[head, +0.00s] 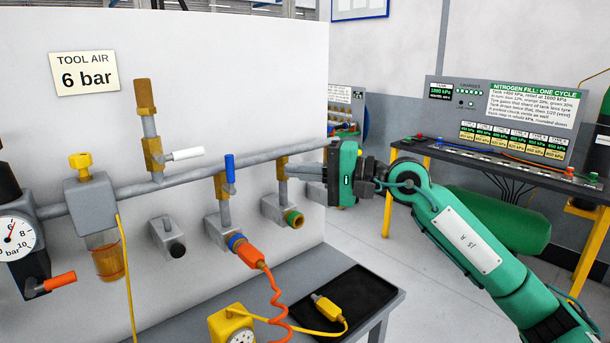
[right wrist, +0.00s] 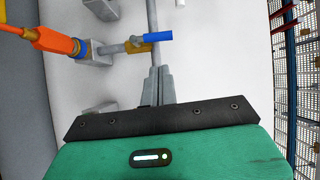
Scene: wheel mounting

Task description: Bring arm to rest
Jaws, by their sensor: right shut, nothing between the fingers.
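My right gripper (head: 306,170) is shut and empty at the right end of the grey air pipe, beside the panel. Its green arm reaches in from the right. In the right wrist view its closed fingers (right wrist: 157,86) point along the pipe (right wrist: 151,35), and I cannot tell whether they touch it. The blue-handled valve (head: 229,170) is left of the gripper in the head view; its blue handle (right wrist: 158,36) also shows close by in the right wrist view. My left gripper is not in view.
An orange connector (head: 250,253) with a coiled hose plugs into an outlet below the blue valve. A yellow plug (head: 328,307) lies on a black tray (head: 362,285). A nitrogen-fill bench (head: 520,172) stands at the right. Clear floor lies between.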

